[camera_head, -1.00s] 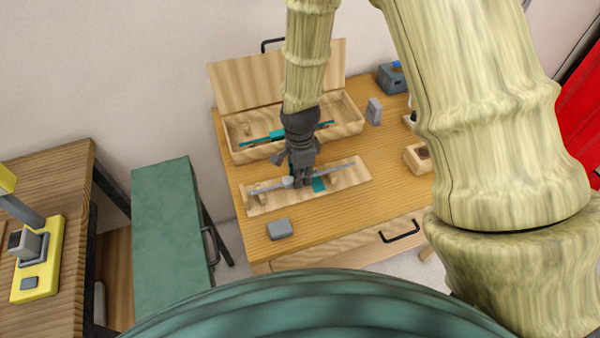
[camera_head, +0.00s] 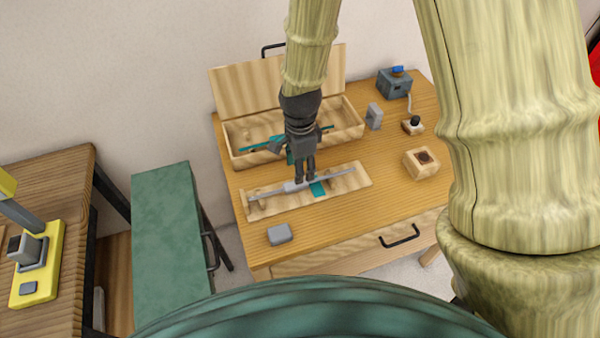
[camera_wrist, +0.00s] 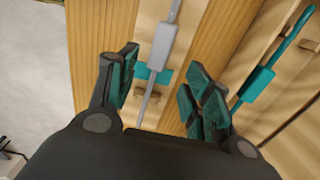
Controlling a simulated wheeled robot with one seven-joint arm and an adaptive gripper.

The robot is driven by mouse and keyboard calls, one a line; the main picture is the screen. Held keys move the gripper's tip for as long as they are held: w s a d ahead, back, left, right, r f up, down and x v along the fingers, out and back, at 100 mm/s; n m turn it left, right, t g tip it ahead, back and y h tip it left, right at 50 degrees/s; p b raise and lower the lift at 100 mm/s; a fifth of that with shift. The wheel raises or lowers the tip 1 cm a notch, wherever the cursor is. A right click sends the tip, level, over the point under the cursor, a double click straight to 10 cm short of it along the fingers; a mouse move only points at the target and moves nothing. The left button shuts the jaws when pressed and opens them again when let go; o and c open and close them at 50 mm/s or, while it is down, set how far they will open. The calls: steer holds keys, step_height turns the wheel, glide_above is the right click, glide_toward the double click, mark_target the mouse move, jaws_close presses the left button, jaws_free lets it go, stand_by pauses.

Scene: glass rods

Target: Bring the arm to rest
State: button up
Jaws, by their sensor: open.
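My gripper (camera_head: 306,176) hangs over the wooden rack board on the table, its fingers pointing down. A grey rod with a thicker middle (camera_head: 296,187) lies along the rack board (camera_head: 346,183). In the wrist view the grey rod (camera_wrist: 162,42) passes between the fingers, with neither pad seen touching it. A teal patch (camera_head: 318,188) shows beside the rod on the board. My arm reaches down from the top of the head view.
An open wooden box (camera_head: 345,125) with a raised lid stands behind the board and holds a teal rod (camera_wrist: 257,82). Grey blocks (camera_head: 279,234) (camera_head: 374,116), a wooden block (camera_head: 422,163) and a blue-grey device (camera_head: 394,83) stand on the table. A green cabinet (camera_head: 170,240) is at left.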

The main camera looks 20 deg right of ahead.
steer(key=shift+r, duration=2.95)
